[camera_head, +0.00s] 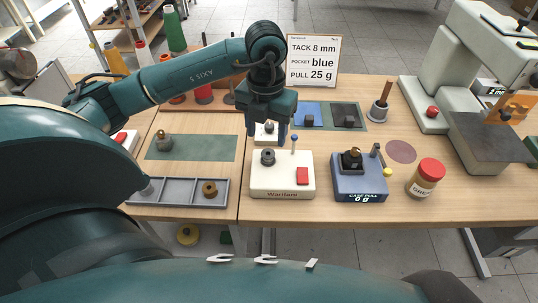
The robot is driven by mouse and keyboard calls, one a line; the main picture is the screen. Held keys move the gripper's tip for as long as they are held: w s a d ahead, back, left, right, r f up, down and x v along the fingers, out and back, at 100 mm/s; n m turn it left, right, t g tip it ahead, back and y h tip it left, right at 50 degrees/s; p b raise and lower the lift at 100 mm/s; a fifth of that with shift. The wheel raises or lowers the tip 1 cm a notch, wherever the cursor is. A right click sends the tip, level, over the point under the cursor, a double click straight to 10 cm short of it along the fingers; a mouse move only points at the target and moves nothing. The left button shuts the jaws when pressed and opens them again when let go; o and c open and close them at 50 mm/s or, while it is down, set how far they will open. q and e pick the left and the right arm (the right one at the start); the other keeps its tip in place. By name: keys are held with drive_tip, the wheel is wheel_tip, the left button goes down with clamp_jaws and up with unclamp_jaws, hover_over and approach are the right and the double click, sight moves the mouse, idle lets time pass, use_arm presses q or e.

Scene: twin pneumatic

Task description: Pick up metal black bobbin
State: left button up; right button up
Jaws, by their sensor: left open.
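A dark, metal-looking bobbin (267,157) sits on top of the white Wardwell machine (283,191), at its back left. My left gripper (267,133) points down just behind and above this bobbin in the picture. Its two fingers are apart, with nothing clearly held between them. A small dark piece on a white block (267,138) shows behind the fingers, partly hidden. My right gripper is out of view.
The blue case-pull gauge (359,187) holds a dark piece with a brass top. A grease jar (426,178) stands to its right. Blue (308,122) and dark (345,124) pads lie behind. A sign (312,60) stands at the back. A grey-white machine (465,100) fills the right.

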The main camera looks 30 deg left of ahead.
sight(267, 151)
use_arm(q)
drive_tip(key=shift+w+f+p, duration=0.1)
drive_tip(key=shift+f+p, duration=0.25)
drive_tip(key=shift+f, duration=3.1)
drive_tip(key=shift+c, duration=0.5)
drive_tip(key=c, duration=0.9)
drive_tip(key=shift+c, duration=0.2)
